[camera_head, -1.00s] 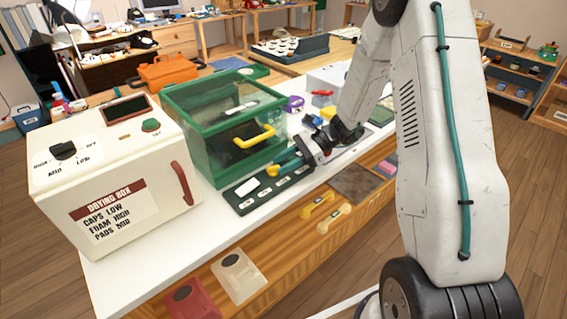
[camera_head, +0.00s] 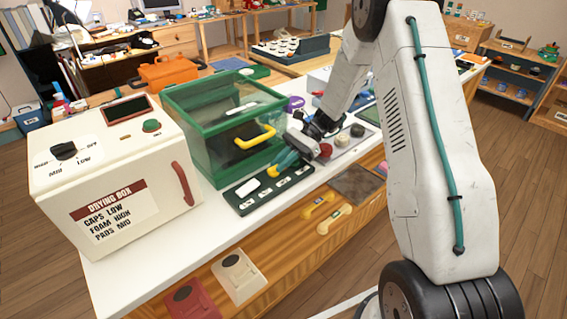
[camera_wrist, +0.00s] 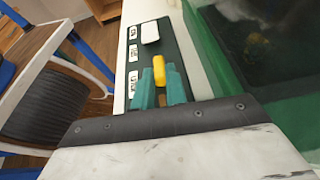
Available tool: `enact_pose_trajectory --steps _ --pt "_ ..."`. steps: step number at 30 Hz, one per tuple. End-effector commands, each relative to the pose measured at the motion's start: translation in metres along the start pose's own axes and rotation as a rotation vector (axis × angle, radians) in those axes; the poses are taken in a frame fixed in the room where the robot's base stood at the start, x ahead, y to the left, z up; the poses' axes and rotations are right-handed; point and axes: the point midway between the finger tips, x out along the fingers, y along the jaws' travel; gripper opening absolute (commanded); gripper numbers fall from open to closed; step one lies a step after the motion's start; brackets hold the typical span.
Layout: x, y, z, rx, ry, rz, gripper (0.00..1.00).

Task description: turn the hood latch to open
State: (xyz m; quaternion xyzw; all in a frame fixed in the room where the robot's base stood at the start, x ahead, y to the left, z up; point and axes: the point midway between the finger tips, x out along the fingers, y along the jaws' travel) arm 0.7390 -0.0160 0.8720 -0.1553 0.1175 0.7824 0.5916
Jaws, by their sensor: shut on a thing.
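The yellow latch (camera_head: 272,171) sits on this panel and also shows in the wrist view (camera_wrist: 160,72). My gripper (camera_head: 280,166) has teal fingers, seen in the wrist view (camera_wrist: 160,88). They are shut on the latch, one on each side. The labels are too small to read.
A white drying box (camera_head: 110,175) with a red handle stands left of the hood. A grey plate with round knobs (camera_head: 345,143) lies right of the panel. The counter's front strip is mostly bare.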

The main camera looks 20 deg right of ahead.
Motion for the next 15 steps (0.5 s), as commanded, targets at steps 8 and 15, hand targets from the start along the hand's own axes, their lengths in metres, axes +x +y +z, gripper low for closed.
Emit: enact_pose_trajectory --steps 8,15 --pt "-0.0006 -0.0024 0.0004 -0.022 0.001 0.051 0.0" --pt "-0.0008 -0.0023 0.0004 -0.022 0.001 0.049 0.35"
